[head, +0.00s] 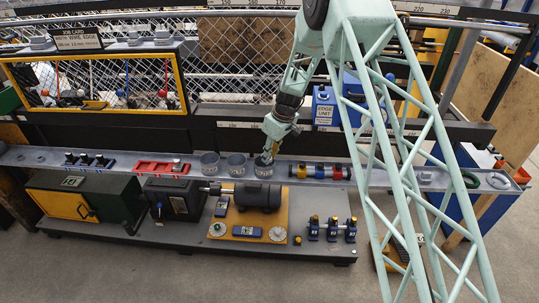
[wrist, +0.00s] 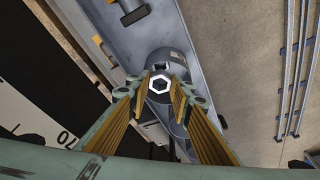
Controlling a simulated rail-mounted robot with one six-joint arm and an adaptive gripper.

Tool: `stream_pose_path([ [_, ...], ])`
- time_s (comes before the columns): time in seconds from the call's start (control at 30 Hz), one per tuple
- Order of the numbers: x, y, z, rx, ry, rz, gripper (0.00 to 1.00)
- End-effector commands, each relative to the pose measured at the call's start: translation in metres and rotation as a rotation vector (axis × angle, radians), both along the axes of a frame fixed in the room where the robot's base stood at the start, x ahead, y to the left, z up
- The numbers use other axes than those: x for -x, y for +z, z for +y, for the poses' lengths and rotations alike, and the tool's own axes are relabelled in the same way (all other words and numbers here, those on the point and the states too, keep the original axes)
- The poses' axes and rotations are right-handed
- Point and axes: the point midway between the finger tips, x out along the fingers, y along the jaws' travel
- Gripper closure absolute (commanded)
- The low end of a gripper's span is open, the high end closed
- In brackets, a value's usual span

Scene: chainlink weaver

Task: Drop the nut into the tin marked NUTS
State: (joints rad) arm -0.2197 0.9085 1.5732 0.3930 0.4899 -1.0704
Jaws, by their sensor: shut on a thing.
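Three grey tins stand in a row on the grey rail shelf: a left tin (head: 210,163), a middle tin (head: 236,166) and a right tin (head: 263,170). Their labels are too small to read. My gripper (head: 268,156) points down at the mouth of the right tin in the head view; I cannot tell whether its tips are inside the rim. In the wrist view my gripper (wrist: 159,86) is shut on the bright hexagonal nut (wrist: 160,77), held between the fingertips. A round grey tin (wrist: 172,57) shows behind the nut. The nut is hidden in the head view.
On the shelf, a red tray (head: 155,168) lies left of the tins, and a row of dark cylinders with coloured bands (head: 318,171) lies to their right. A blue EDGE UNIT box (head: 323,108) stands behind. A motor (head: 258,195) sits below the tins.

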Motion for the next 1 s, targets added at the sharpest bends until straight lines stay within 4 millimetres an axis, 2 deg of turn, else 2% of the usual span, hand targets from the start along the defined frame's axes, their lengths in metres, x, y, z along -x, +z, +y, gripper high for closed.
stream_pose_path([
  [0.27, -0.0001, 0.0, 0.0, 0.0, 0.0, 0.0, 0.91],
  [0.3, -0.0001, 0.0, 0.0, 0.0, 0.0, 0.0, 0.77],
  [0.47, -0.0001, 0.0, 0.0, 0.0, 0.0, 0.0, 0.64],
  [1.0, 0.0005, 0.0069, -0.0015, 0.0, 0.0, -0.001, 0.64],
])
